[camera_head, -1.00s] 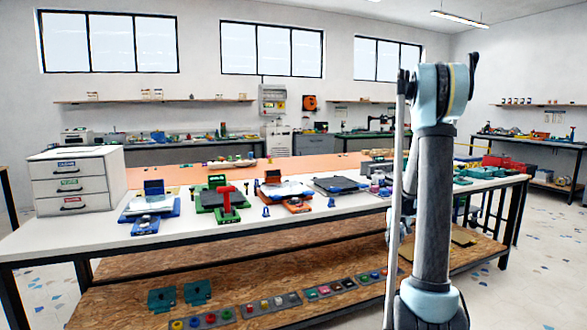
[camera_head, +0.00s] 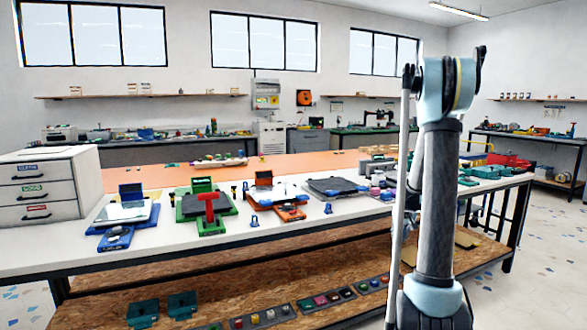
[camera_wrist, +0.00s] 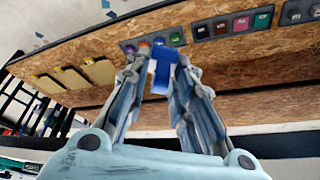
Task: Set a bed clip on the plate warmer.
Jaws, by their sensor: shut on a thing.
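My gripper (camera_wrist: 163,64) shows in the wrist view, its two fingers closed on a small blue clip (camera_wrist: 161,76). The clip sits between the fingertips, clear of any surface. In the head view my arm stands upright at the right, and the gripper cannot be made out. A flat dark plate device (camera_head: 335,187), perhaps the plate warmer, lies on the white bench top left of my arm. Two more small blue clips stand near the bench front, one (camera_head: 254,221) by the orange printer and one (camera_head: 328,208) in front of the dark plate.
A white drawer cabinet (camera_head: 47,188) stands at the bench's left end. Small blue, green and orange printers (camera_head: 203,205) stand along the bench. Colored pieces lie in trays on the lower wooden shelf (camera_head: 190,282). Bare white bench runs along the front.

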